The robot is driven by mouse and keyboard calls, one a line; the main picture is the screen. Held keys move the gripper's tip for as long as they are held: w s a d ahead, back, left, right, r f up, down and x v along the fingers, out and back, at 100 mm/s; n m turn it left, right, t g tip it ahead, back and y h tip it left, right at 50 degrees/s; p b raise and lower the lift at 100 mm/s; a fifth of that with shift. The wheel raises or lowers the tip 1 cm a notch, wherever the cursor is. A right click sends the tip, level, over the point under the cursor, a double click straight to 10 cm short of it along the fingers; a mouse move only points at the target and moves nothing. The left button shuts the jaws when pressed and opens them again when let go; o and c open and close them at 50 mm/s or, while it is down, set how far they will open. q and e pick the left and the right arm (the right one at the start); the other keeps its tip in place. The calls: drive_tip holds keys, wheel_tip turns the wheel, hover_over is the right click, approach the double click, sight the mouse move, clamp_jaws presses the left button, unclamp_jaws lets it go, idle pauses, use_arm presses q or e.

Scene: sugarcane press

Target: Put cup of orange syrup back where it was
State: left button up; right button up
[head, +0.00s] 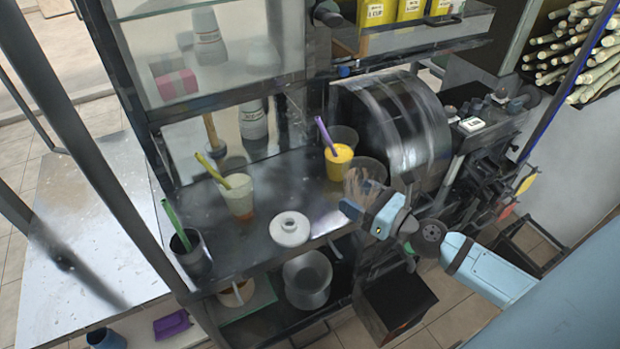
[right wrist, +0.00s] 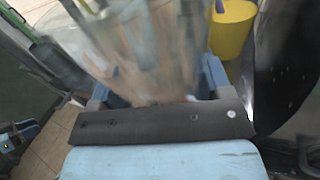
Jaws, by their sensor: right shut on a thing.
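My right gripper (head: 368,205) is shut on a clear cup (head: 364,177), holding it upright by the front right edge of the dark shelf. The same clear cup fills the top middle of the right wrist view (right wrist: 150,45), blurred, between the jaws. I cannot make out clearly what is in it. A cup of yellow-orange liquid (head: 339,160) with a purple straw stands on the shelf just behind it. A cup with pale contents and an orange layer at its bottom (head: 239,196), with a yellow-green straw, stands left of centre.
A white round lid-like piece (head: 290,229) lies near the shelf's front. A dark cup with a green straw (head: 190,252) stands at its left end. The black press drum (head: 395,120) is close on the right. Bare shelf (head: 290,178) shows mid-surface.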

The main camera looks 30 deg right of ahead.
drive_tip(key=p+x, duration=0.1)
drive_tip(key=x, duration=0.2)
drive_tip(key=p+x, duration=0.2)
drive_tip(key=x, duration=0.2)
drive_tip(key=p+x, duration=0.1)
drive_tip(key=x, duration=0.2)
drive_tip(key=shift+w+a+r, duration=0.1)
drive_tip(key=shift+w+r, duration=0.1)
drive_tip(key=shift+r, duration=0.15)
drive_tip(key=x, duration=0.2)
drive_tip(key=p+x, duration=0.1)
drive_tip(key=x, duration=0.3)
drive_tip(key=shift+w+a+f, duration=0.15)
drive_tip(key=shift+w+f, duration=0.15)
drive_tip(key=shift+w, duration=0.1)
wheel_tip(320, 180, down, 4)
drive_tip(key=b, duration=0.3)
drive_tip(key=shift+r, duration=0.3)
drive_tip(key=shift+f+b, duration=0.25)
drive_tip(key=shift+b, duration=0.05)
drive_tip(key=o, duration=0.7)
drive_tip(key=shift+o, duration=1.1)
use_arm(q)
wheel_tip(320, 180, up, 2)
drive_tip(key=shift+r, duration=0.1)
drive_tip(key=shift+a, duration=0.1)
use_arm(e)
drive_tip(key=shift+r, duration=0.15)
